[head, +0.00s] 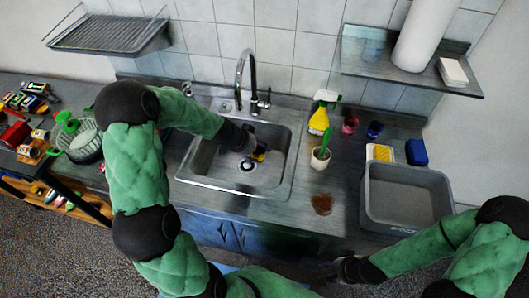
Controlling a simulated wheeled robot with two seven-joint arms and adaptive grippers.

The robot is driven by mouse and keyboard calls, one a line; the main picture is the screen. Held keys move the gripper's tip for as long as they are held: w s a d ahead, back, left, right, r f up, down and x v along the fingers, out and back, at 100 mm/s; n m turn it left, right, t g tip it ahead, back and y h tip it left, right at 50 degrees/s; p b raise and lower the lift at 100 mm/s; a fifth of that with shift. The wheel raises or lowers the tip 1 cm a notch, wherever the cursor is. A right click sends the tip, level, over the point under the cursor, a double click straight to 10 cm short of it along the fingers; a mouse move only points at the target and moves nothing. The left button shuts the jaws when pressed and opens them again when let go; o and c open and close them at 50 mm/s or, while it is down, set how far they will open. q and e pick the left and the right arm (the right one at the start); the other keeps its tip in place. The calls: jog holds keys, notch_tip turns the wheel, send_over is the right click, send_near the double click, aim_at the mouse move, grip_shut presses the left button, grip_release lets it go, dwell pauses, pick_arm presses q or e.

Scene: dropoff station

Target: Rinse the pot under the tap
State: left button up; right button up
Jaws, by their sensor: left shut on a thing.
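My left gripper (252,147) is inside the metal sink (208,165), above and near the drain. It is shut on a small yellow and dark thing (260,153), mostly hidden by the gripper; I cannot tell whether this is the pot. The tap (240,72) stands behind the sink, its tall spout curving over the basin; I cannot make out any water. My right gripper (335,270) is low in front of the counter, away from the sink. Its fingers are too dark to read.
Right of the sink stand a yellow spray bottle (319,118), a white cup with a green brush (321,158), a brown patch (321,204), a yellow sponge (380,153) and a grey tub (408,197). Toys and a grey round container (86,147) are left. Shelves (105,35) hang above.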

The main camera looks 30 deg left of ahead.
pick_arm(q)
jog(key=shift+w+a+f+p, duration=0.15)
jog(key=shift+w+a+p, duration=0.15)
jog(key=shift+w+a, duration=0.25)
jog(key=shift+a+f+p, duration=0.1)
jog(key=shift+a+p, duration=0.2)
jog(key=shift+a, duration=0.5)
jog(key=shift+w+a+f+b, duration=0.15)
jog(key=shift+w+a+b, duration=0.1)
jog(key=shift+a, duration=0.35)
jog(key=shift+w+a+f+b, duration=0.15)
jog(key=shift+w+a, duration=0.05)
jog(key=shift+a, duration=0.35)
jog(key=shift+w+a+f+b, duration=0.15)
jog(key=shift+w+a+b, duration=0.1)
jog(key=shift+a, duration=0.35)
